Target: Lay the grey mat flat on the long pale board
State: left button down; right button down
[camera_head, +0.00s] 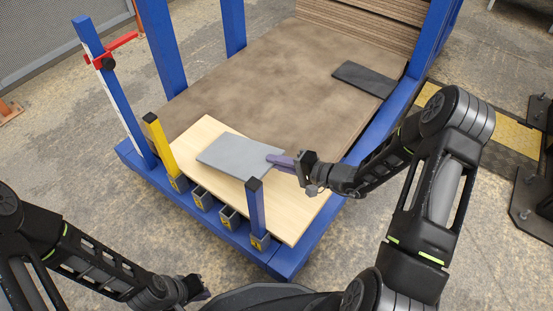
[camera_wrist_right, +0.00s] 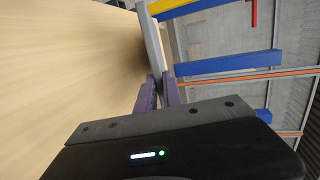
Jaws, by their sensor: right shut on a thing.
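The grey mat (camera_head: 235,155) is a flat, thin slab over the middle of the long pale board (camera_head: 300,215), and looks roughly level. My right gripper (camera_head: 278,161) is shut on the mat's right edge with its purple fingers. In the right wrist view the mat (camera_wrist_right: 152,40) shows nearly edge-on between the fingers (camera_wrist_right: 160,88), with the pale board (camera_wrist_right: 70,60) beside it. I cannot tell whether the mat touches the board or hangs just above it. My left gripper (camera_head: 198,291) is low at the front, away from the board, and its jaws are unclear.
The board lies on a brown panel stack (camera_head: 270,90) in a blue frame. A yellow post (camera_head: 158,145) and a short blue post (camera_head: 256,208) stand along the front edge. A dark sheet (camera_head: 365,78) lies at the back right. A red-clamped upright (camera_head: 108,62) stands at the left.

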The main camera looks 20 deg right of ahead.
jog(key=shift+f+b, duration=0.4)
jog(key=shift+f, duration=0.5)
jog(key=shift+f+b, duration=0.3)
jog(key=shift+b, duration=0.05)
jog(key=c, duration=1.4)
grip_release()
jog(key=shift+o, duration=0.2)
jog(key=shift+r, duration=0.1)
